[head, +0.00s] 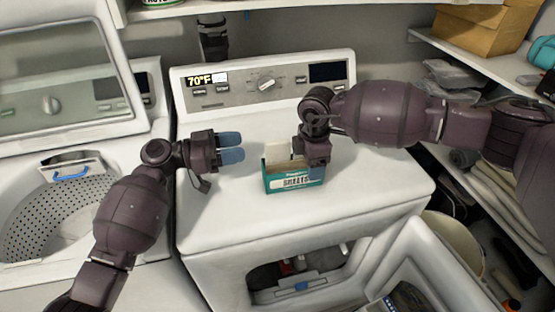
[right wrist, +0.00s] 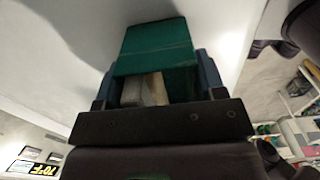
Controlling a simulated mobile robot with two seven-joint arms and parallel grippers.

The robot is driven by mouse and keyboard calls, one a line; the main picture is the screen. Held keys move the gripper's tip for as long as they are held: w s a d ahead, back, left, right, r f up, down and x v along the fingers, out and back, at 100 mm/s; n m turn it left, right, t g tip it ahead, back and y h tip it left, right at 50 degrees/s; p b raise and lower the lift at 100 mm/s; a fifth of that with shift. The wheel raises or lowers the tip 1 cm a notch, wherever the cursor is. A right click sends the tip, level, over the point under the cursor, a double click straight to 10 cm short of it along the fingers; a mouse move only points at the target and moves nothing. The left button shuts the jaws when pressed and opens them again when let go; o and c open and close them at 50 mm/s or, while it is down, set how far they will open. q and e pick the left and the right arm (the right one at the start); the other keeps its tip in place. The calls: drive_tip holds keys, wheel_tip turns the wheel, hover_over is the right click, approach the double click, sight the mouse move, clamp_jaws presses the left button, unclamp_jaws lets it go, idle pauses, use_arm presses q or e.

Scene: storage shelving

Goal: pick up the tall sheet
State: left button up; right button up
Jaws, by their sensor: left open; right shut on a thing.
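A green box labelled as sheets (head: 294,184) stands upright on the white dryer top (head: 385,180). A pale sheet (head: 278,150) sticks up out of its open top at the left, taller than the rest. My right gripper (head: 314,158) is over the right part of the box, its fingers largely hidden in the head view. In the right wrist view its blue fingers (right wrist: 157,80) lie at either side of the green box (right wrist: 153,50), shut on it, with pale contents (right wrist: 146,90) between. My left gripper (head: 231,148) is open and empty, left of the box and apart from it.
The dryer's control panel (head: 265,82) rises behind the box. An open washer (head: 60,205) is at left. Shelves with a cardboard box (head: 485,28) are at right. The dryer door (head: 410,265) hangs open in front. The dryer top around the box is clear.

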sight(278, 141)
use_arm(q)
drive_tip(key=d, duration=0.6)
drive_tip(key=w+d, duration=0.1)
drive_tip(key=d, duration=0.3)
drive_tip(key=shift+d, duration=0.1)
drive_tip(key=shift+s, duration=0.1)
clamp_jaws()
